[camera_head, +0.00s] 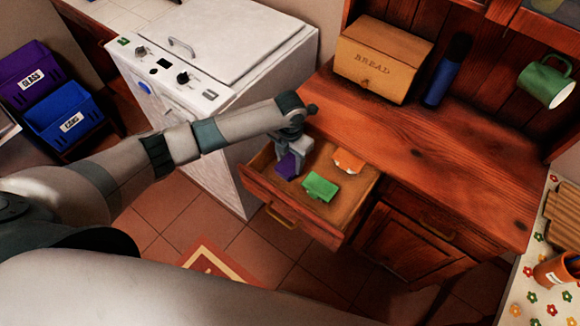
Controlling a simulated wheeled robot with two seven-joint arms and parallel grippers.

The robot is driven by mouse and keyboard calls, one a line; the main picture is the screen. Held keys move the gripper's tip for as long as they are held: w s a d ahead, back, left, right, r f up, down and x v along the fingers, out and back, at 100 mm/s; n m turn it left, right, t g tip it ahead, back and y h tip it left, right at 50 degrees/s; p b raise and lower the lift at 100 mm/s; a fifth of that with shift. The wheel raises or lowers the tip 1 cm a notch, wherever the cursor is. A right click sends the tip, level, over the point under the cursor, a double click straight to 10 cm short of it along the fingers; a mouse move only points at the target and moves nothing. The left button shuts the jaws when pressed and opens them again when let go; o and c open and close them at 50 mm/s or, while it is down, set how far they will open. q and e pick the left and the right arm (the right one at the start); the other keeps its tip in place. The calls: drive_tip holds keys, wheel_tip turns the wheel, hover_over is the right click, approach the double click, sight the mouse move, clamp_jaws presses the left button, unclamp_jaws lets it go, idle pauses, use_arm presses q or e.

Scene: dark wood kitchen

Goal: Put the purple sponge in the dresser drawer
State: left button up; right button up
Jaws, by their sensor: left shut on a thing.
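The purple sponge (287,166) is in my left gripper (291,157), at the left end of the open dresser drawer (333,217). The gripper is shut on it and points down. The sponge is inside the drawer's outline as seen from above; I cannot tell if it touches the drawer floor. The drawer is pulled out from the wooden dresser (440,150) and also holds a green item (320,187) and an orange and white item (348,161). My right gripper is not in view.
A bread box (382,58), a blue bottle (443,75) and a hanging green mug (546,81) are at the dresser's back. A white appliance (215,60) stands left of the drawer. Purple and blue bins (66,113) are far left. The dresser top's middle is clear.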

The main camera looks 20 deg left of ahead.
sight(290, 163)
use_arm(q)
drive_tip(key=shift+f+p, duration=0.7)
drive_tip(key=shift+f, duration=1.3)
drive_tip(key=o, duration=1)
drive_tip(key=shift+f, duration=0.1)
wheel_tip(290, 163, up, 11)
drive_tip(key=b, duration=0.3)
drive_tip(key=shift+r, duration=0.65)
